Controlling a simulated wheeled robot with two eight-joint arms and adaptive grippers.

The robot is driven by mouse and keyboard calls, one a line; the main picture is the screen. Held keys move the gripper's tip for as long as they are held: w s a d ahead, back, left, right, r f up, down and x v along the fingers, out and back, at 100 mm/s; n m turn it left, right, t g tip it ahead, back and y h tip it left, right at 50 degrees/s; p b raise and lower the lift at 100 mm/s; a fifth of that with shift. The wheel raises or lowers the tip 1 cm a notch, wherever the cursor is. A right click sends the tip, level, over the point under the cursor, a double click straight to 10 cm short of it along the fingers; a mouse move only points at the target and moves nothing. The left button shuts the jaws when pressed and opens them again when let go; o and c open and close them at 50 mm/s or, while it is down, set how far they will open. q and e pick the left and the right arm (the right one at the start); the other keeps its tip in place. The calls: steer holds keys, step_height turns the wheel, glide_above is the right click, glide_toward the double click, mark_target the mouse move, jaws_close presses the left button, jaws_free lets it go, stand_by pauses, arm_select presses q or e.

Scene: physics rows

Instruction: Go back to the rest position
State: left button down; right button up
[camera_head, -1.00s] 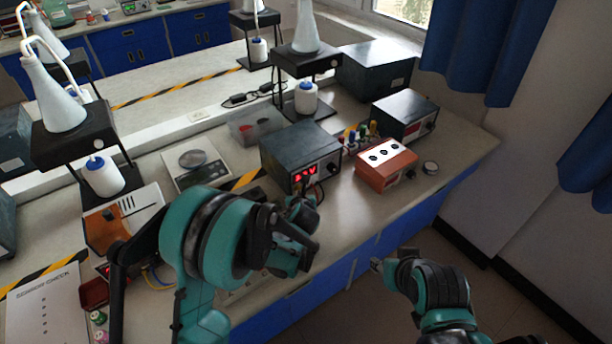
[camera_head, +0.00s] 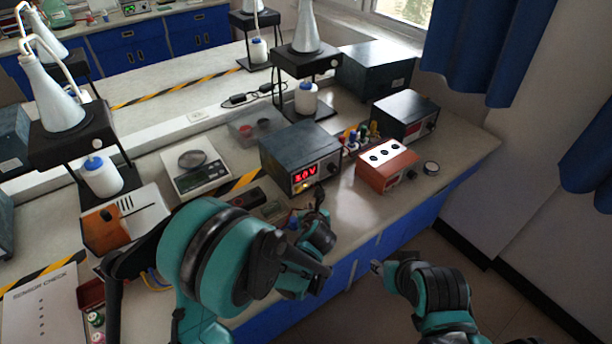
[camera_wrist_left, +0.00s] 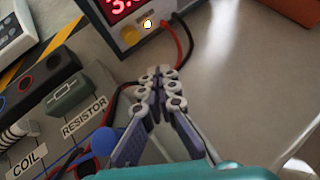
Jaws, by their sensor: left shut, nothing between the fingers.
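My left gripper (camera_head: 319,207) is in front of the power supply (camera_head: 301,160) with the red lit display, over the front part of the bench. In the left wrist view, the gripper's fingers (camera_wrist_left: 160,82) are together with nothing between them. The tips point toward the power supply (camera_wrist_left: 128,22) and are apart from it. My right gripper (camera_head: 377,267) shows only as a small dark end of the right arm, beyond the bench's front edge; its jaws cannot be made out.
A red and black cable pair (camera_wrist_left: 180,42) runs from the supply close to my left fingers. A resistor block (camera_wrist_left: 75,92) and coil (camera_wrist_left: 18,135) lie left of them. An orange box (camera_head: 385,172) stands right. Bare bench (camera_head: 345,210) lies between.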

arm_select(q)
steer(key=s+a+r+n, duration=0.1)
steer(key=n, duration=0.1)
steer(key=a+r+n, duration=0.2)
steer(key=s+a+r+n, duration=0.1)
steer(key=a+n, duration=0.1)
steer(key=shift+s+a+r+g, duration=0.25)
steer(key=shift+s+r+g, duration=0.05)
steer(key=shift+r+g, duration=0.1)
steer(key=s+a+r+n+g, duration=0.1)
steer(key=s+a+r+n, duration=0.1)
steer(key=s+a+n, duration=0.2)
steer(key=s+a+r+n+g, duration=0.1)
steer(key=s+a+n, duration=0.3)
steer(key=s+n, duration=0.7)
steer(key=s+a+r+n+g+h, duration=0.1)
steer(key=s+a+r+n, duration=0.3)
steer(key=n, duration=0.9)
steer(key=s, duration=0.3)
steer(key=shift+s+a+n, duration=0.3)
steer(key=shift+s+n, duration=0.1)
